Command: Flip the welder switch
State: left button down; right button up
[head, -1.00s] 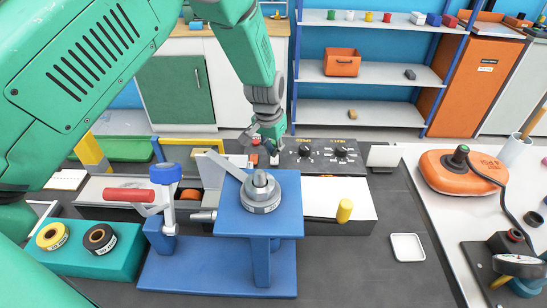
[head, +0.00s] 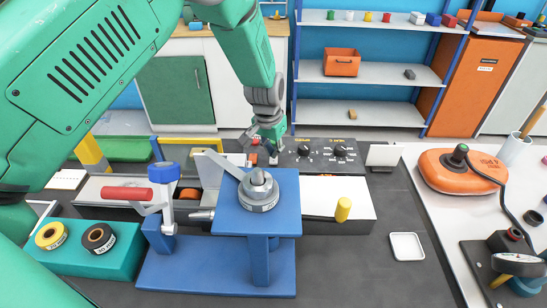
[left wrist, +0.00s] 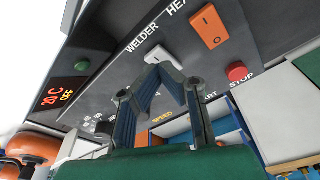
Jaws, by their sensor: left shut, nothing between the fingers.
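The welder switch is a white rocker (left wrist: 164,52) under the word WELDER on a dark control panel (left wrist: 110,80) in the left wrist view. My left gripper (left wrist: 162,70) is shut and empty, its fingertips right at the lower edge of the white rocker. I cannot tell whether they touch it. In the head view my left gripper (head: 268,153) points down at the left part of the machine's panel (head: 322,153) and hides the switch there. My right gripper is not in view.
The display reads 20 C OFF. A blue stand with a metal lever (head: 257,190) stands in front of the panel. A white tray (head: 407,247) lies right.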

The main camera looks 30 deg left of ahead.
aim_at(273, 161)
pick_arm(q)
jog(key=shift+d+f, duration=0.2)
jog(key=shift+f, duration=0.05)
jog(key=shift+a+f+b, duration=0.1)
jog(key=shift+f+b, duration=0.4)
jog(key=shift+f, duration=0.3)
dwell(0.4)
jog(key=shift+r, duration=0.1)
jog(key=shift+r+p, duration=2.9)
jog(key=shift+r, duration=0.55)
jog(key=shift+f, duration=0.1)
